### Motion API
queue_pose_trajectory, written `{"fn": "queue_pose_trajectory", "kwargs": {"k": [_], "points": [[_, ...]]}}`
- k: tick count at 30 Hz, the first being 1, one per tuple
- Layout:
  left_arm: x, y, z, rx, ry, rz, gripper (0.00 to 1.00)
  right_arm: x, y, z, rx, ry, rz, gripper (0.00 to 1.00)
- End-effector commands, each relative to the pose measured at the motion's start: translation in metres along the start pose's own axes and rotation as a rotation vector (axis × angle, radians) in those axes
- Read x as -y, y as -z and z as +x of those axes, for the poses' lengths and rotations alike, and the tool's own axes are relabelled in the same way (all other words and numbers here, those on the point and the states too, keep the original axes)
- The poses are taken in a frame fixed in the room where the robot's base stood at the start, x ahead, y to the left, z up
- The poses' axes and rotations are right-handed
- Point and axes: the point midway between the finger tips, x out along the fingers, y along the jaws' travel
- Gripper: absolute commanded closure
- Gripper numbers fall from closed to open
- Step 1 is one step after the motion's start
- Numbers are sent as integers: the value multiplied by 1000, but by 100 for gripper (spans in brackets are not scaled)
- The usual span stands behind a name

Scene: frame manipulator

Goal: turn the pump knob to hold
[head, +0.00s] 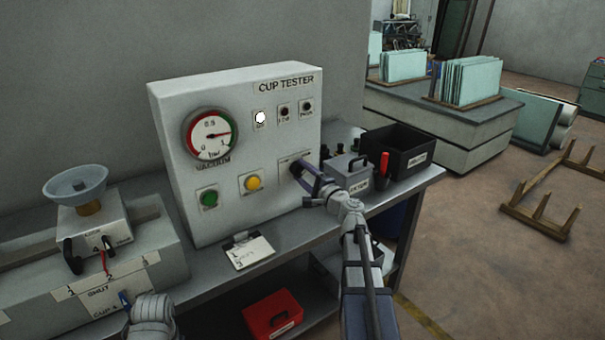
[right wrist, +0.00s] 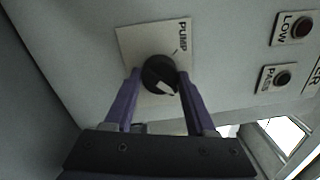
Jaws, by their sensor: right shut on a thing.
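The black pump knob (head: 295,169) is at the lower right of the white CUP TESTER panel (head: 235,165). In the right wrist view the knob (right wrist: 157,73) sits on a pale plate marked PUMP, with a white mark toward its lower right edge. My right gripper (right wrist: 160,80) has one purple finger on each side of the knob, shut on it. In the head view my right gripper (head: 304,174) reaches the knob from the right and partly hides its plate. My left arm shows at the bottom left, beside a blue lever marked SHUT; its fingers are unclear.
The panel carries a vacuum gauge (head: 211,134), a green button (head: 208,199), a yellow button (head: 253,183) and a lit white lamp (head: 260,118). A grey case (head: 347,174) and black bin (head: 398,152) stand right of the panel. A suction cup (head: 76,184) stands left.

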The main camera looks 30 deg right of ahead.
Motion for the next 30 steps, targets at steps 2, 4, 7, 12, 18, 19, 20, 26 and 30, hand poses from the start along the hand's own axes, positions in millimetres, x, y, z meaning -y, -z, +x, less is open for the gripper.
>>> {"fn": "queue_pose_trajectory", "kwargs": {"k": [2,4,7,12,18,19,20,26,30], "points": [[0,0,0,0,0,0,49,0,0,0,-1,-1,8,100],[0,0,0,0,0,0,49,0,0,0,-1,-1,12,100],[0,0,0,0,0,0,49,0,0,0,-1,0,15,100],[0,0,0,0,0,0,49,-1,0,0,-1,-1,15,100],[0,0,0,0,0,0,49,-1,0,0,0,-1,15,33],[0,0,0,0,0,0,49,-1,0,0,0,-1,15,29],[0,0,0,0,0,0,49,0,0,0,0,-1,15,26],[0,0,0,0,0,0,49,0,0,0,0,0,14,15],[0,0,0,0,0,0,49,0,0,-1,-1,0,14,15]]}}
